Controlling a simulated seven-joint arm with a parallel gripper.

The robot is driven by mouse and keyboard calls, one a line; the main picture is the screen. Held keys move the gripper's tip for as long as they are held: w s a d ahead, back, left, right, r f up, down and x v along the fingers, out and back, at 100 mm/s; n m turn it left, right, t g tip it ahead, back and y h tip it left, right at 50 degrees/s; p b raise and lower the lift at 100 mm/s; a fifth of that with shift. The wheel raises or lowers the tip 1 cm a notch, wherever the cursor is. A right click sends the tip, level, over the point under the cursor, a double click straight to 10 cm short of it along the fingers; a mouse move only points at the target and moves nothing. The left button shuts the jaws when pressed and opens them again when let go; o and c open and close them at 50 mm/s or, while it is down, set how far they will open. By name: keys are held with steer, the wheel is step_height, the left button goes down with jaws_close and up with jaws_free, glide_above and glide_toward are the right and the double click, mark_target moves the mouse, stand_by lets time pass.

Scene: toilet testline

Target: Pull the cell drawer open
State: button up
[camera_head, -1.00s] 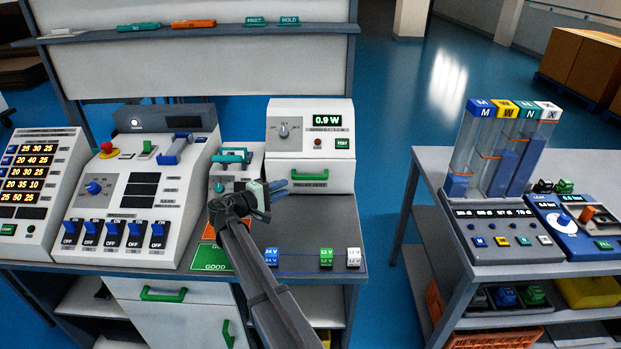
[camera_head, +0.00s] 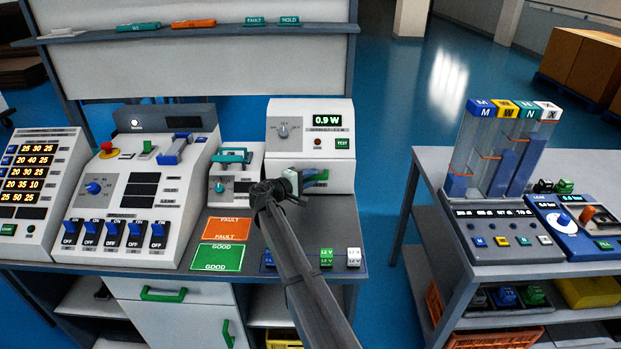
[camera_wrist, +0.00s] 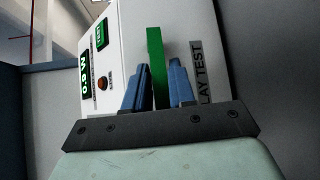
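The white test unit (camera_head: 330,150) stands at the back right of the bench, with a 0.9 W display. A green bar handle (camera_wrist: 156,68) is on its lower front, beside a label ending in "LAY TEST". My gripper (camera_head: 312,181) is at this handle and covers much of it in the head view. In the wrist view my gripper's two blue fingers (camera_wrist: 157,88) stand on either side of the green handle, with narrow gaps visible. The gripper looks open around the handle. No opening shows at the unit's front; my gripper hides part of it.
Green GOOD (camera_head: 222,257) and orange FAULT (camera_head: 227,230) mats lie on the bench. Several small cells (camera_head: 327,257) stand near its front edge, partly behind my arm. A unit with a teal clamp (camera_head: 232,156) stands to the left. A second table (camera_head: 430,165) is at right.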

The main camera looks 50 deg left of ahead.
jaws_close()
steer(key=shift+d, duration=0.1)
stand_by(0.6)
steer(key=s+d, duration=1.3)
steer(key=shift+s, duration=0.1)
jaws_free()
